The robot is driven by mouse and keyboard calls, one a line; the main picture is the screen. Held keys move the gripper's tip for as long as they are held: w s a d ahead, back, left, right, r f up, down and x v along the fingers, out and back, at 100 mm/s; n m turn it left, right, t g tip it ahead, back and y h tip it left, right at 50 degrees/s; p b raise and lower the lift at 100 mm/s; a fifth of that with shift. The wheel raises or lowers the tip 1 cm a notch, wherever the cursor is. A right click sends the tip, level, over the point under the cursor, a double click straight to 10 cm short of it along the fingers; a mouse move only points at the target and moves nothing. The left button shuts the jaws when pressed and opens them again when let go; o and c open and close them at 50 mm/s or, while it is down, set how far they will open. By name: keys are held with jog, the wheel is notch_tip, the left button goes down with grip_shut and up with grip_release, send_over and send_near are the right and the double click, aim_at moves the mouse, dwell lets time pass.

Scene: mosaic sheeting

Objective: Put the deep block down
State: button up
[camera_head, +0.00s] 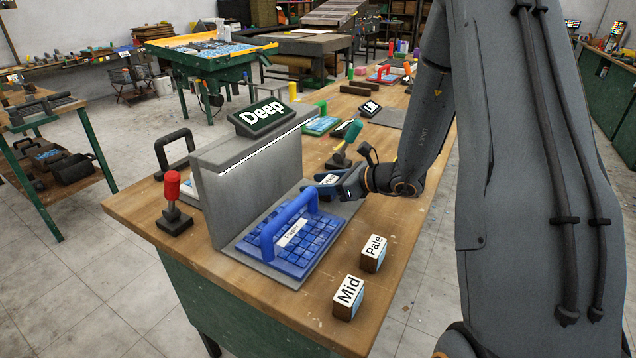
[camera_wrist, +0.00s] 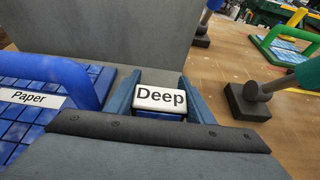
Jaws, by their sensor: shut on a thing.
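The deep block is a small block with a white top lettered "Deep" (camera_wrist: 160,98). In the wrist view it sits between the two fingers of my gripper (camera_wrist: 160,92), which is shut on it. In the head view my gripper (camera_head: 328,184) is at the right side of the grey stand, just behind the blue mosaic sheet. The block (camera_head: 329,179) shows only partly there. I cannot tell whether its underside touches the stand's base. The grey stand (camera_head: 215,195) has an upright wall and carries a dark "Deep" sign (camera_head: 263,115) on top.
The blue mosaic sheet (camera_head: 317,240) with a blue handle and "Paper" label lies on the stand's base. Blocks "Pale" (camera_head: 373,253) and "Mid" (camera_head: 348,298) stand on the wooden bench (camera_head: 285,310) at front right. A teal-handled tool (camera_head: 345,145) stands behind my gripper; a red-handled tool (camera_head: 173,205) is left.

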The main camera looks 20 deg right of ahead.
aim_at(335, 181)
jog(key=shift+f, duration=0.1)
jog(key=o, duration=1.2)
jog(key=shift+c, duration=0.2)
jog(key=shift+d+r, duration=0.1)
jog(key=shift+r, duration=0.15)
jog(key=b+v, duration=0.2)
jog(key=v, duration=0.9)
jog(key=shift+s, duration=0.1)
jog(key=shift+s+d+r+b, duration=0.15)
jog(key=shift+s+d+b, duration=0.1)
jog(key=shift+b, duration=0.05)
